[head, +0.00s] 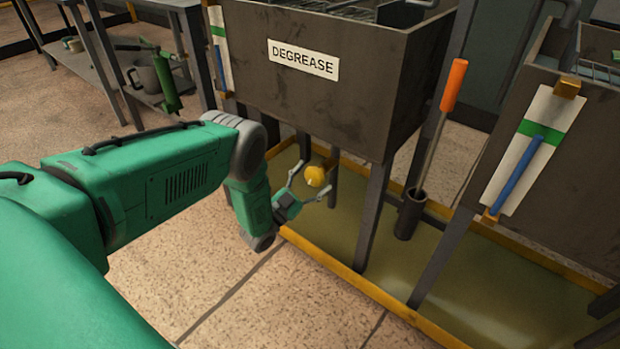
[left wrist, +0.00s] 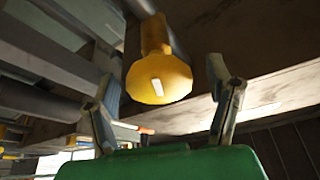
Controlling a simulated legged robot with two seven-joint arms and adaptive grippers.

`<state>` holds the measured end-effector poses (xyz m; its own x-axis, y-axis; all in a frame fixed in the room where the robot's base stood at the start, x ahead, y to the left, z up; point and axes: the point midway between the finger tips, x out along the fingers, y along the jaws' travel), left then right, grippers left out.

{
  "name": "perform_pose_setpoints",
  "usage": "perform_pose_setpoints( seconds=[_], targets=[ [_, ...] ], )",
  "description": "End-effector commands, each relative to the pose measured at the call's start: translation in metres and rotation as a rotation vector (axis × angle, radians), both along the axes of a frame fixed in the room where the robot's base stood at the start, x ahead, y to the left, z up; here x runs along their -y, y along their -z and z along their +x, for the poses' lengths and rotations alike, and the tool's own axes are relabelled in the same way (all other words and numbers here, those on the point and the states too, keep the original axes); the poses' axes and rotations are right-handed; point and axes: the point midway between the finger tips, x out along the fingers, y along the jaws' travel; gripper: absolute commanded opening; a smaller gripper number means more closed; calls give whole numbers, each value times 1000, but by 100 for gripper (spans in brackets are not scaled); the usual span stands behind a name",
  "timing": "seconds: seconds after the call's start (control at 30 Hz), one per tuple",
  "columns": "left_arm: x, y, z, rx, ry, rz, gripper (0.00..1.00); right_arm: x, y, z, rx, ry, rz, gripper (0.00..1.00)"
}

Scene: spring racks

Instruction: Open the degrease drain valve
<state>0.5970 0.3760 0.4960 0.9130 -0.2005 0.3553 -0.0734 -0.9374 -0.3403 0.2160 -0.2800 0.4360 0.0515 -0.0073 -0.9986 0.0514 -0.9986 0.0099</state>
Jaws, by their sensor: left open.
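The degrease tank (head: 330,90) is a dark metal box on legs with a white "DEGREASE" label (head: 303,60). A yellow valve knob (head: 315,176) shows below the tank's front. My left gripper (head: 308,185) is open under the tank, its two fingers spread on either side of the knob in the head view. In the left wrist view the yellow knob (left wrist: 158,78) is just beyond and between the open fingertips (left wrist: 165,75), with a white mark on its face. No contact between fingers and knob is visible. My right gripper is not in view.
Tank legs (head: 374,215) stand close to the right of my left gripper. An orange-handled tool (head: 453,87) stands in a dark tube holder (head: 411,215). A second tank (head: 575,150) is at the right. A yellow-edged tray (head: 345,268) lies beneath. Open floor (head: 190,290) is in front.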

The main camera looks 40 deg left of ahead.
Motion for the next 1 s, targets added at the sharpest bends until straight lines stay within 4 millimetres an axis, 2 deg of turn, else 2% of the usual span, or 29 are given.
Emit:
perform_pose_setpoints(
  seconds=[0.17,0.43,0.7,1.0],
  targets=[
    [-3,6,-14,-2,0,1,73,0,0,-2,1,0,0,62],
    [-19,28,-66,-6,-8,-4,73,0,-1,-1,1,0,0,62],
    [-26,42,-100,-5,-5,-3,73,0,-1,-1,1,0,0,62],
    [-26,45,-109,-2,-1,-1,73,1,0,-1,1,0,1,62]
  ],
)
